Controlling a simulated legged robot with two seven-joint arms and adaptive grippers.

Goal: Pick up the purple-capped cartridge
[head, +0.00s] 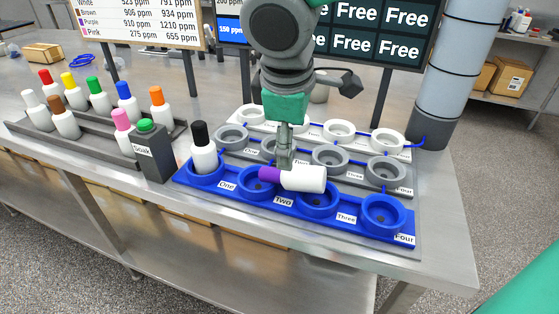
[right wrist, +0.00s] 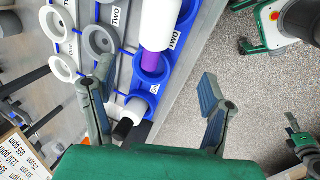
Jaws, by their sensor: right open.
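The purple-capped cartridge (head: 306,179) has a white body and lies on its side over the front blue rack (head: 354,226), near the "Two" label. Its purple cap points left in the head view. In the right wrist view, the cartridge (right wrist: 159,24) is at top centre, cap toward the gripper. My right gripper (head: 284,160) is just above and behind it in the head view. In the right wrist view the fingers (right wrist: 155,88) are spread wide with nothing held between them. Whether a finger touches the cartridge is unclear. My left gripper is not in view.
A black-capped cartridge (head: 203,147) stands upright in blue holder One, close by. Grey (head: 387,171) and white (head: 388,141) holders lie behind. A soak box (head: 154,155) and a rack of several capped cartridges (head: 66,120) are at left. A thick column (head: 458,70) stands at right.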

